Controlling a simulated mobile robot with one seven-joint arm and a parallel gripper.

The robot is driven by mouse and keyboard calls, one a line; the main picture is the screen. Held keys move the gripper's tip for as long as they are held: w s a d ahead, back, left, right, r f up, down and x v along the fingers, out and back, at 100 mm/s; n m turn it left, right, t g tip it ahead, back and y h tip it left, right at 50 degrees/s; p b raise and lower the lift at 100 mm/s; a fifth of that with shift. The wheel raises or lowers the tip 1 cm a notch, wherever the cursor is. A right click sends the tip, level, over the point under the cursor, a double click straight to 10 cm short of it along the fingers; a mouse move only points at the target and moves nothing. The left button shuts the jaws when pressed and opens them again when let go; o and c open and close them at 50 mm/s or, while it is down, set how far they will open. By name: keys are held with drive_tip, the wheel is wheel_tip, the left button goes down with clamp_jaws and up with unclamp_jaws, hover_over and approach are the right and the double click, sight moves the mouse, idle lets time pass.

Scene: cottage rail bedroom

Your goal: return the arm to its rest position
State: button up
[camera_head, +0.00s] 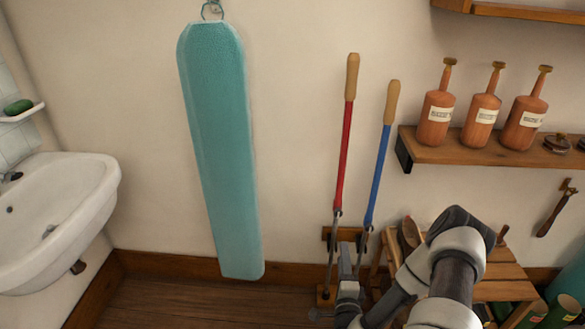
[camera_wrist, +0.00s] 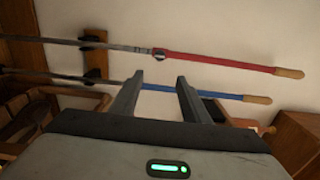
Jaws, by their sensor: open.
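My arm reaches up from the lower right of the head view, with my gripper (camera_head: 345,262) low in front of the wall. In the wrist view my gripper (camera_wrist: 158,82) has its two fingers apart with nothing between them. A red-handled tool (camera_head: 344,140) and a blue-handled tool (camera_head: 379,160) stand upright against the wall, just behind and above my gripper. The red handle (camera_wrist: 215,62) and blue handle (camera_wrist: 190,91) also show in the wrist view beyond the fingertips. I cannot tell the exact gap between the fingers and the blue handle.
A wooden shelf (camera_head: 470,150) with three brown bottles is on the wall at right. A slatted wooden stand (camera_head: 505,290) is beside my arm. A teal board (camera_head: 220,150) hangs left of centre. A white sink (camera_head: 60,205) is at far left. Floor (camera_head: 170,308) below the board is clear.

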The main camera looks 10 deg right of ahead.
drive_tip(key=w+a+r+n+g+y, duration=0.4)
drive_tip(key=w+r+n+g+y, duration=0.15)
drive_tip(key=w+r+n, duration=0.5)
drive_tip(key=s+a+r+n+g+h, duration=0.1)
drive_tip(key=s+a+r+n+g, duration=0.1)
drive_tip(key=s+r+n, duration=0.55)
drive_tip(key=s+a+r+n+g+h, duration=0.15)
drive_tip(key=s+r, duration=0.25)
drive_tip(key=r, duration=0.7)
drive_tip(key=s+a+r+n+g+y, duration=0.1)
drive_tip(key=s+a+r, duration=0.15)
drive_tip(key=s, duration=0.45)
drive_tip(key=s+a+r+g, duration=0.1)
drive_tip(key=s+a+r, duration=0.15)
drive_tip(key=s, duration=0.45)
drive_tip(key=s+a+r+n+g+y, duration=0.1)
drive_tip(key=s+a+r, duration=0.1)
drive_tip(key=s+r, duration=0.35)
wheel_tip(320, 180, up, 23)
drive_tip(key=s+p, duration=0.1)
drive_tip(key=p, duration=2.3)
drive_tip(key=shift+s+d+f, duration=0.15)
drive_tip(key=shift+s+d, duration=0.05)
drive_tip(key=shift+d, duration=0.1)
